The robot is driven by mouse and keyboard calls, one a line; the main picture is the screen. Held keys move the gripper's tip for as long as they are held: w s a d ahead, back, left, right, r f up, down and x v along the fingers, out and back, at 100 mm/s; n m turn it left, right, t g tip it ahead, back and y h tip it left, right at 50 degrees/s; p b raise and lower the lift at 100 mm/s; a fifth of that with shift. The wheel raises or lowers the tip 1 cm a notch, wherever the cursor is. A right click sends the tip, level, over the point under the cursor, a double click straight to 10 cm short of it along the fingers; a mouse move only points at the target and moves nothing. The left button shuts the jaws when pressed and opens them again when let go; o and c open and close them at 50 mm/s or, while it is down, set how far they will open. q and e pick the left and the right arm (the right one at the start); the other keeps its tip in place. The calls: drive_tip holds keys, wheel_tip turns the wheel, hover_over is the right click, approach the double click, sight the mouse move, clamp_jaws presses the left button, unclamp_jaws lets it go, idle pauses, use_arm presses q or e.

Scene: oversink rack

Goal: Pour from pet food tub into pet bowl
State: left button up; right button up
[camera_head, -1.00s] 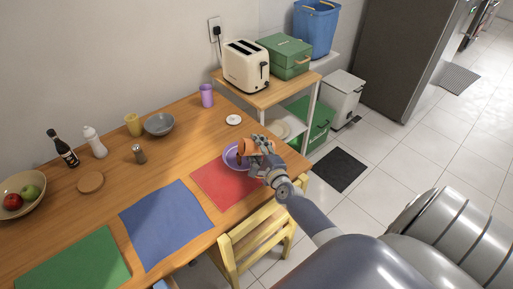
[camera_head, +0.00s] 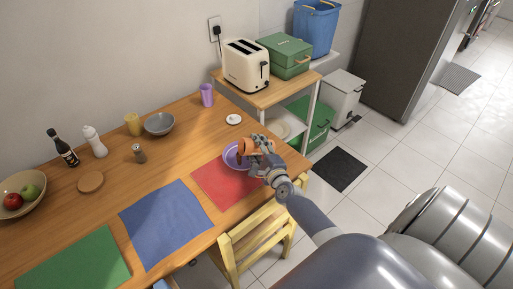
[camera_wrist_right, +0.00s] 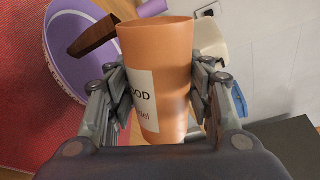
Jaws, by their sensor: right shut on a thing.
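The orange pet food tub (camera_head: 255,147) is tipped on its side above the purple pet bowl (camera_head: 231,157) at the far end of the table. My right gripper (camera_head: 263,161) is shut on the tub. In the right wrist view, the tub (camera_wrist_right: 160,65) is between the two fingers, with a white label partly showing. The bowl (camera_wrist_right: 66,65) is beyond it at the left, and a brown piece (camera_wrist_right: 94,36) shows over the bowl beside the tub. The tub's inside is hidden. My left gripper is not in view.
The bowl stands on a red mat (camera_head: 222,190). A white lid-like disc (camera_head: 234,119) and a purple cup (camera_head: 207,95) are behind it. A yellow chair (camera_head: 255,240) is at the table's front edge. A toaster (camera_head: 246,65) stands on the side shelf.

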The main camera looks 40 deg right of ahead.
drive_tip(key=shift+w+a+r+n+p, duration=0.1)
drive_tip(key=shift+r+n+p, duration=0.35)
drive_tip(key=shift+n+p, duration=0.35)
drive_tip(key=shift+a+r+n+p, duration=0.1)
drive_tip(key=shift+r+n+p, duration=0.4)
drive_tip(key=shift+p, duration=0.5)
idle(5.5)
drive_tip(key=shift+f, duration=0.15)
